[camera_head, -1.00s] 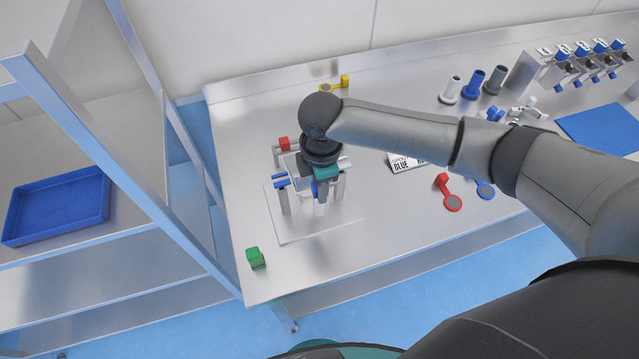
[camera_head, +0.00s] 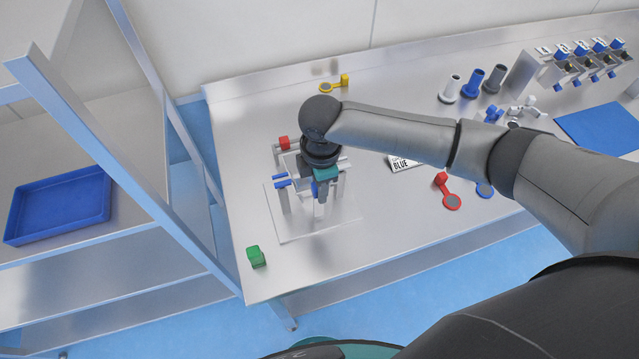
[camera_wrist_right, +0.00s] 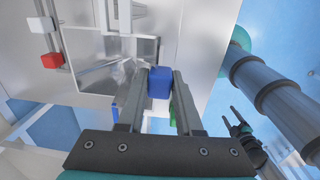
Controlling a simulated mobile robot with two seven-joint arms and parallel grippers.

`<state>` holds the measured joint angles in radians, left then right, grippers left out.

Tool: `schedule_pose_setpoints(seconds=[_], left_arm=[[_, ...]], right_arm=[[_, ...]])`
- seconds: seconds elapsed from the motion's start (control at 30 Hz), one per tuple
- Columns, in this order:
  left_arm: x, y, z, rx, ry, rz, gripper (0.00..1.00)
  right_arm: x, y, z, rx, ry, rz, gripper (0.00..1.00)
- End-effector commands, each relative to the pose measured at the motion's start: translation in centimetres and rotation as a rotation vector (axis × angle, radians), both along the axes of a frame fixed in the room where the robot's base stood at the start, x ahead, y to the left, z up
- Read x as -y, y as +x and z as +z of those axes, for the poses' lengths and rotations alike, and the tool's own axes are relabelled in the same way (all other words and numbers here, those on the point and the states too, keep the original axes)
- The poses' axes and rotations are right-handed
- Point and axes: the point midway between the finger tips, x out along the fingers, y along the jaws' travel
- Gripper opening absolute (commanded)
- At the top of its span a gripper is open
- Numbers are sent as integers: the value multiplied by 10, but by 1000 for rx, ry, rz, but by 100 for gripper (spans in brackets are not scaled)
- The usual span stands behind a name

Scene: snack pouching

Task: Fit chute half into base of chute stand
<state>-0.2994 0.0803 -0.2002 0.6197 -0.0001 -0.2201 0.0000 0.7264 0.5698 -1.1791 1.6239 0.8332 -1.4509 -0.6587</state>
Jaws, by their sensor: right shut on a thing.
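The chute stand has a pale flat base plate (camera_head: 335,222) on the left part of the table, with upright posts, a red block (camera_head: 283,143) and blue pieces (camera_head: 280,183). My right gripper (camera_head: 322,190) is over the stand, pointing down. In the right wrist view its fingers are shut on a blue block (camera_wrist_right: 159,82), which I take as the grip of the chute half. A shiny metal sloped surface (camera_wrist_right: 105,75) shows beyond it; I cannot tell how it joins the block. My wrist hides the contact with the stand. Small dark fingers (camera_wrist_right: 242,120) at lower right look like my left gripper.
A green block (camera_head: 256,257) lies near the front left table edge. A yellow piece (camera_head: 335,84) lies behind the stand. A red piece (camera_head: 447,192) and a label card (camera_head: 403,163) lie to its right. A shelf with a blue tray (camera_head: 60,205) stands left.

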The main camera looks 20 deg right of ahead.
Motion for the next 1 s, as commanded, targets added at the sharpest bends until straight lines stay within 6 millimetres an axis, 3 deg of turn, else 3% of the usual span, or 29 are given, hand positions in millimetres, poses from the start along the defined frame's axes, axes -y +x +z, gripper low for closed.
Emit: schedule_pose_setpoints(seconds=[0.87,0.9,1.0], left_arm=[[0,0,-13,0,0,0,69],[0,0,-12,0,0,0,69],[0,0,-12,0,0,0,69]], right_arm=[[-1,0,-22,2,1,1,0],[-1,1,-22,2,1,1,36],[0,1,-21,2,1,1,48]])
